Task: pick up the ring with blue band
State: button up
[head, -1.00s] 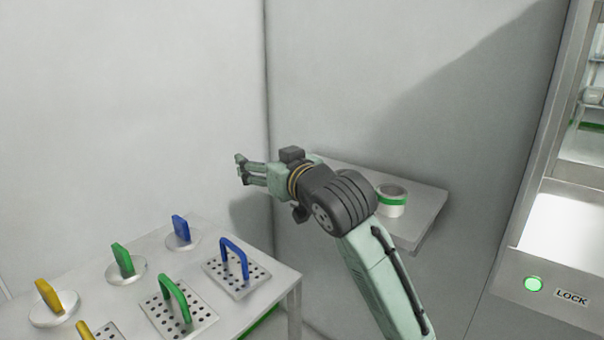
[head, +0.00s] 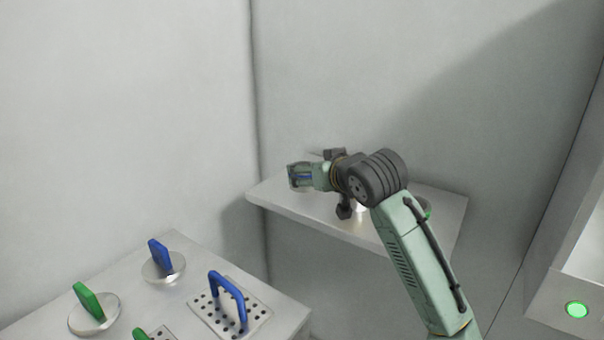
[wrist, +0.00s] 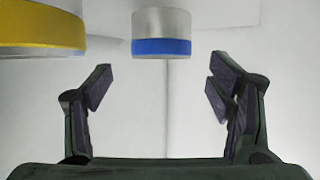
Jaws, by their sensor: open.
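The ring with blue band (wrist: 162,32) shows at the top middle of the wrist view, pale metal with a blue stripe along its lower visible edge. My gripper (wrist: 166,88) is open, its two dark-padded fingers apart at left and right, with nothing between them. The ring lies in line with the gap, beyond the fingertips. In the head view my gripper (head: 299,177) is over the left part of a wall shelf (head: 290,203). A small blue patch shows at its fingers there, but I cannot tell what it is.
A yellow-banded ring (wrist: 40,30) is close at the upper left of the wrist view. A table (head: 110,262) at lower left holds discs and perforated plates with coloured handles. Walls stand behind the shelf.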

aim_at(299, 189)
jog(key=x, duration=0.2)
jog(key=p+x, duration=0.1)
jog(key=x, duration=0.1)
jog(key=p+x, duration=0.1)
jog(key=x, duration=0.1)
jog(key=shift+a+r, duration=0.1)
jog(key=shift+r, duration=0.2)
jog(key=shift+w+a+f, duration=0.1)
jog(key=shift+w+f, duration=0.15)
jog(key=shift+w, duration=0.2)
jog(key=c, duration=1.4)
